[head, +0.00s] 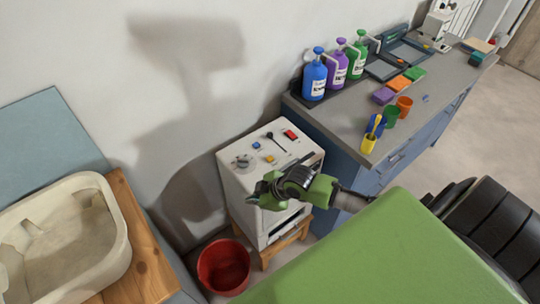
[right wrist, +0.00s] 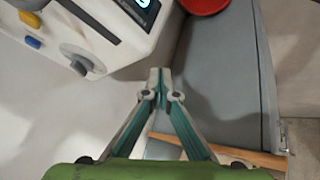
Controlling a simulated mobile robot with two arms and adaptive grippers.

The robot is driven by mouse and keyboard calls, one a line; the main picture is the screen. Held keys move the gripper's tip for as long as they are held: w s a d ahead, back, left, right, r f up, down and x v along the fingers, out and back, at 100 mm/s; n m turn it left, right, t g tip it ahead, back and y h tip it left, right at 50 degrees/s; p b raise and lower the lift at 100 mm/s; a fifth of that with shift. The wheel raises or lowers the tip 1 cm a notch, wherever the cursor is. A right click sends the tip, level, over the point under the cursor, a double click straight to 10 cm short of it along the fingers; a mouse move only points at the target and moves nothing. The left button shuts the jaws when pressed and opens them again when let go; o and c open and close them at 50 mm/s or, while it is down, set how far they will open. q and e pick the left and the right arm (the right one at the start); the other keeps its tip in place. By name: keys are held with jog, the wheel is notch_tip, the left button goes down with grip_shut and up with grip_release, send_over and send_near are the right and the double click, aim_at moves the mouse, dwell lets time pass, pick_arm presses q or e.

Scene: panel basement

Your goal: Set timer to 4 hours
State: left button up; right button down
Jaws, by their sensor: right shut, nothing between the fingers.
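The white control box (head: 236,190) stands by the wall in the head view. Its top carries a grey round knob (head: 242,161), a blue button (head: 256,145), a yellow button (head: 269,159), a black lever (head: 277,141) and a red switch (head: 290,134). My right gripper (head: 263,190) is over the box's near edge. In the right wrist view its fingertips (right wrist: 160,76) are together and empty, apart from the knob (right wrist: 80,58) at upper left. A dark display (right wrist: 142,8) with a blue lit mark is cut by the top edge; its reading is unclear. My left gripper is out of view.
The box rests on a wooden stool (head: 276,254). A red bucket (head: 224,267) stands on the floor beside it. A grey-topped counter (head: 340,122) with bottles, cups and sponges is to the right. A white basin (head: 120,222) on a wooden top is at left.

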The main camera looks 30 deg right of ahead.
jog(key=shift+n+t, duration=0.6)
jog(key=shift+n, duration=0.1)
jog(key=w+d+r, duration=0.1)
jog(key=w+d, duration=0.1)
jog(key=w+d+r, duration=0.2)
jog(key=d, duration=0.1)
jog(key=w+d+r, duration=0.1)
jog(key=w+d, duration=0.1)
jog(key=w, duration=0.1)
jog(key=shift+d+r, duration=0.25)
notch_tip(320, 180, up, 6)
jog(key=t, duration=0.1)
send_over(272, 159)
jog(key=shift+w+f+n+h+p, duration=0.1)
jog(key=shift+n+h+p, duration=0.2)
jog(key=shift+p, duration=0.05)
notch_tip(272, 159, down, 9)
jog(key=b, duration=0.7)
jog(key=shift+a, duration=0.1)
jog(key=shift+f+b, duration=0.3)
jog(key=shift+b, duration=0.15)
